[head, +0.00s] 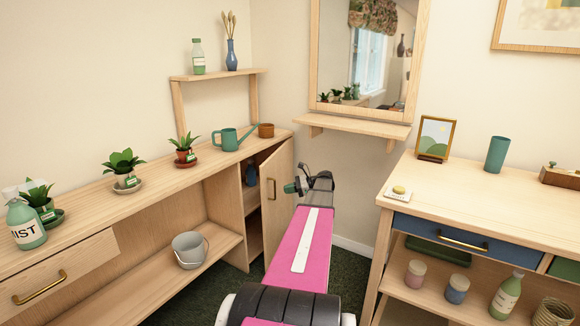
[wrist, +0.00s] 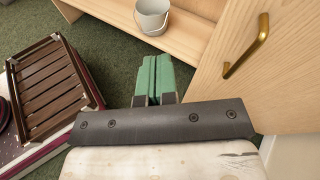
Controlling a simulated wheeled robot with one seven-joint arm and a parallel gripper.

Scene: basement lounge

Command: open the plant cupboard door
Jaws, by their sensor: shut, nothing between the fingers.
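The plant cupboard (head: 205,175) is the long wooden unit on the left with potted plants on top. Its door (head: 277,205), at the right end, stands partly open, with dark interior space showing left of it. The door's brass handle (head: 274,188) faces my arm; door (wrist: 285,85) and handle (wrist: 248,46) fill the right of the wrist view. My gripper (head: 290,187) is close to the door's face at handle height in the head view. In the wrist view my gripper's green fingers (wrist: 155,62) are together and empty, left of the handle and apart from it.
A grey bucket (head: 189,250) stands on the cupboard's open lower shelf. A watering can (head: 229,139) and plants stand on top. A wooden desk (head: 480,205) is at the right. Green carpet (head: 350,268) lies between them. A slatted brown crate (wrist: 52,85) shows in the wrist view.

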